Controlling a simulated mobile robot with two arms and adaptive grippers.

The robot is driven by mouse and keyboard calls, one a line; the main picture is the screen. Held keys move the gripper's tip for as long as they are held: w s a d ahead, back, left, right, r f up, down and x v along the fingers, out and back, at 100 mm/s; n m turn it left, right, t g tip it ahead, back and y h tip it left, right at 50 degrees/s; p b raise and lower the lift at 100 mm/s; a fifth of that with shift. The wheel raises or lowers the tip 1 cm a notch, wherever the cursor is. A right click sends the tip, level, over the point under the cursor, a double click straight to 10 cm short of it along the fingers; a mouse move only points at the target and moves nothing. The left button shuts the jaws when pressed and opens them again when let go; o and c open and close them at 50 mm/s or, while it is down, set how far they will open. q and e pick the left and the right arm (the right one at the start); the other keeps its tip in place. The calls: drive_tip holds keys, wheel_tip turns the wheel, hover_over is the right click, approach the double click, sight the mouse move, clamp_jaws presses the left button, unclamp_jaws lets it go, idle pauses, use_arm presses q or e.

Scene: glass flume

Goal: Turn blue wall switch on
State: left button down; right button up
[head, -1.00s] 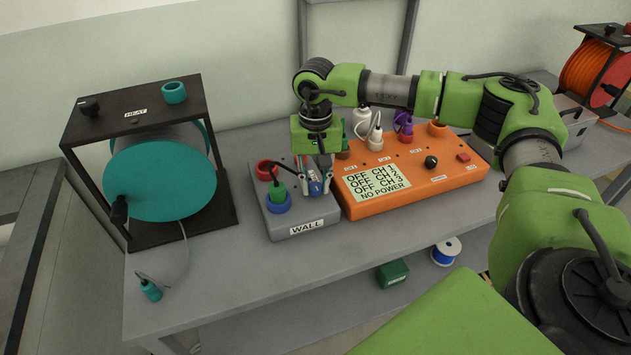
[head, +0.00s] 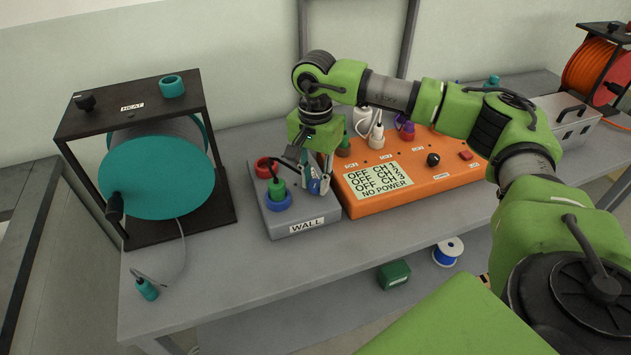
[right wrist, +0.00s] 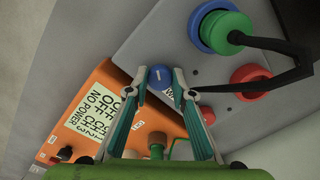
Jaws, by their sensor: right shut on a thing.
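The grey box labelled WALL (head: 310,229) stands on the bench, left of the orange unit. The blue wall switch (right wrist: 158,77) is a small round blue knob with a white mark; it shows between the fingertips in the right wrist view. In the head view the switch (head: 314,186) is partly covered by the fingers. My right gripper (head: 318,183) reaches down over the box and is shut on the blue switch. My left gripper is not in view.
A green plug (head: 277,188) with a black cable stands in a blue ring left of my fingers, close by. A red ring (head: 265,167) is behind it. The orange unit (head: 410,181) on the right reads NO POWER. The bench front is mostly clear.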

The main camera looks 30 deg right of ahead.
sight(315, 183)
drive_tip(key=m+b, duration=0.1)
drive_tip(key=m, duration=0.4)
drive_tip(key=shift+w+m, duration=0.1)
drive_tip(key=shift+m, duration=0.2)
drive_tip(key=m, duration=0.5)
drive_tip(key=shift+m, duration=0.4)
drive_tip(key=o, duration=1.1)
drive_tip(key=shift+r, duration=0.15)
wheel_tip(315, 183, up, 12)
